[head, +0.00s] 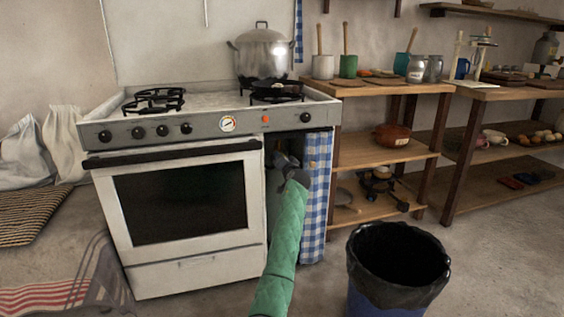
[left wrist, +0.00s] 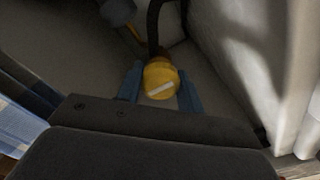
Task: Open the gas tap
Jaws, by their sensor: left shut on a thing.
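The gas tap shows in the left wrist view as a round yellow knob (left wrist: 158,76) with a white bar mark on its face. The bar lies nearly crosswise in that view, tilted slightly. My left gripper (left wrist: 160,90) has its two blue fingers shut on the knob, one on each side. In the head view my green-sleeved left arm reaches into the dark recess right of the oven, and the left gripper (head: 284,162) is partly in shadow there. The knob cannot be made out in the head view. My right gripper is not in view.
A white stove (head: 185,205) stands left of the recess, its oven door shut. A blue checked curtain (head: 316,195) hangs at the recess's right side. A black-lined bin (head: 360,290) stands in front of the wooden shelves (head: 400,155). A black hose (left wrist: 153,22) runs above the knob.

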